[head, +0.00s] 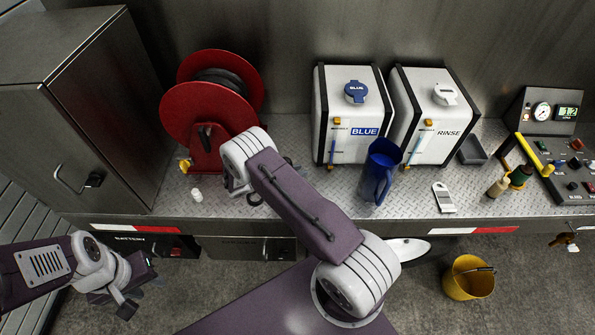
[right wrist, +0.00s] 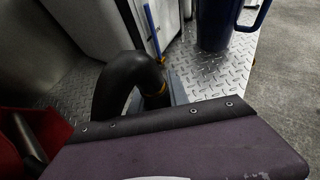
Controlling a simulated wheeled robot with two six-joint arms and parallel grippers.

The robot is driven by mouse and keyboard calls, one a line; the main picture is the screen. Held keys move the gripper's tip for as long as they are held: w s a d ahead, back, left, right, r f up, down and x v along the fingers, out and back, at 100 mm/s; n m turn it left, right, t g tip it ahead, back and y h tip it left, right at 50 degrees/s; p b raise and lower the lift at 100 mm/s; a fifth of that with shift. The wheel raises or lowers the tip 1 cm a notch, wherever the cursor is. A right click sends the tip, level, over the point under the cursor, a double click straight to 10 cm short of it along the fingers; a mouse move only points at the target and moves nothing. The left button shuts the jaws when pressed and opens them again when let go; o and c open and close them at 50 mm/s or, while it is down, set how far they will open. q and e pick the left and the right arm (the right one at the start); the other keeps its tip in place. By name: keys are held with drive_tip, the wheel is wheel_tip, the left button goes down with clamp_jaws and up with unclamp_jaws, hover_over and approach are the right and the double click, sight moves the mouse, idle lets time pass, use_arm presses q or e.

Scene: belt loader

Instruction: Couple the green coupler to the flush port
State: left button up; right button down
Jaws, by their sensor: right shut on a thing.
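A dark green fitting with a brownish top (head: 520,177), which looks like the green coupler, stands on the deck at the right, beside the control panel. I cannot make out the flush port. My right arm reaches over the deck to the front of the red reel, and its forearm hides most of the right gripper (head: 254,197). In the right wrist view a thick black hose (right wrist: 121,82) arches down to a brass-coloured ring. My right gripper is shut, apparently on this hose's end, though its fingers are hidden. My left gripper (head: 140,293) is open and empty at the lower left, off the deck.
The red hose reel (head: 205,105) and a steel cabinet (head: 85,120) stand at the left. The BLUE tank (head: 350,90), RINSE tank (head: 440,90) and blue jug (head: 377,172) are behind and right of my right arm. A beige-handled item (head: 498,187) stands near the panel. A yellow bucket (head: 468,283) is on the floor.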

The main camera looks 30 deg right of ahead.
drive_tip(key=shift+f+b, duration=1.65)
drive_tip(key=shift+r, duration=0.1)
drive_tip(key=c, duration=1.2)
unclamp_jaws()
drive_tip(key=shift+a, duration=0.25)
drive_tip(key=b+v, duration=0.3)
drive_tip(key=v, duration=0.5)
drive_tip(key=shift+a+r, duration=0.2)
drive_tip(key=shift+r, duration=0.05)
